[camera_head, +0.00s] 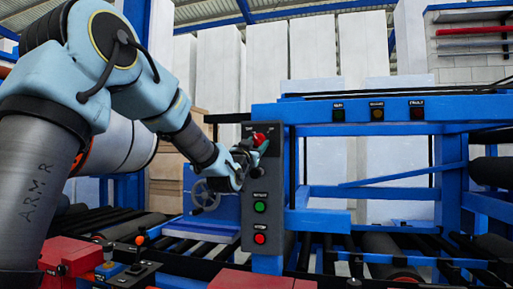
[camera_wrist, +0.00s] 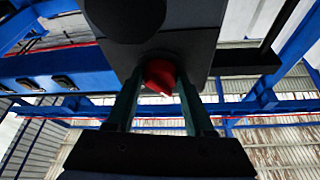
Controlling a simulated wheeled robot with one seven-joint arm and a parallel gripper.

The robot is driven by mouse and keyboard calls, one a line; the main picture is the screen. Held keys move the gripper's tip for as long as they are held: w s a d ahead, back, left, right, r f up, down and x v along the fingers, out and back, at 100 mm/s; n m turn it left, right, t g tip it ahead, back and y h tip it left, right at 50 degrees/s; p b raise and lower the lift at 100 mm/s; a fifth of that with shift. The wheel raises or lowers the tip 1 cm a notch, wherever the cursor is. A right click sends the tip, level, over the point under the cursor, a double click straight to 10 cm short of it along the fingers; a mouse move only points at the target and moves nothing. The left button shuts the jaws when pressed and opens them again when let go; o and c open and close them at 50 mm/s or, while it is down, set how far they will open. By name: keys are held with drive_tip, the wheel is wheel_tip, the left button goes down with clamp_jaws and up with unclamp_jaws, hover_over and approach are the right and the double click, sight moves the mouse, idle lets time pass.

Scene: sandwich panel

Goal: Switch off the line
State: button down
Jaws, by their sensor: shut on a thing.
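A grey control panel (camera_head: 262,180) stands upright on the blue frame. It carries a red knob (camera_head: 260,139) at the top, a green button (camera_head: 260,207) in the middle and a red button (camera_head: 260,239) near the bottom. My gripper (camera_head: 250,148) is at the top of the panel, at the red knob. In the wrist view the red knob (camera_wrist: 160,75) sits between the two fingers of my gripper (camera_wrist: 160,82), which is shut on it. The fingers hide part of the knob, and I cannot read its setting.
A handwheel (camera_head: 204,196) is just left of the panel. Rollers (camera_head: 385,245) run below, and a red box (camera_head: 72,245) is at lower left.

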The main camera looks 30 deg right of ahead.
drive_tip(key=shift+s+d+f+n+t+y+b, duration=0.15)
drive_tip(key=shift+n+t+b, duration=0.1)
drive_tip(key=shift+n+b, duration=0.3)
drive_tip(key=shift+w+a+f+n+t+y+b, duration=0.15)
drive_tip(key=shift+n+t+b, duration=0.1)
drive_tip(key=shift+n+b, duration=0.25)
drive_tip(key=shift+s+d+r+n+t+y+b, duration=0.1)
drive_tip(key=shift+r+n+t+y+b, duration=0.2)
drive_tip(key=shift+n+b, duration=0.35)
drive_tip(key=shift+c, duration=1.4)
unclamp_jaws()
drive_tip(key=shift+f, duration=0.1)
drive_tip(key=b+v, duration=0.4)
drive_tip(key=v, duration=0.6)
drive_tip(key=shift+s+a, duration=0.25)
drive_tip(key=shift+s, duration=0.1)
